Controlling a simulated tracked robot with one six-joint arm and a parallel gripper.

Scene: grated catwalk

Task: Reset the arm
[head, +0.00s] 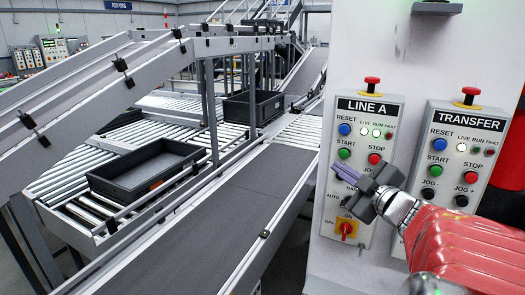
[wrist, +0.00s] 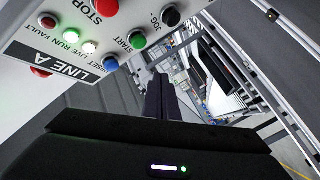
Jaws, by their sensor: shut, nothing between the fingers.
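My gripper (head: 343,173) is shut and empty, in front of the lower half of the LINE A panel (head: 368,105). Its dark fingers point left, and they also show in the wrist view (wrist: 158,98). The LINE A panel has a blue RESET button (head: 345,129), a green START button (head: 344,154) and a red STOP button (head: 375,158). Its blue button also shows in the wrist view (wrist: 110,63), apart from the fingers. My gripper covers part of the jog controls. The TRANSFER panel (head: 468,120) at right has its own blue RESET button (head: 439,130).
Red mushroom buttons top LINE A (head: 372,82) and TRANSFER (head: 470,94). Conveyors fill the left, with a black crate (head: 145,170) on rollers and another crate (head: 252,106) behind.

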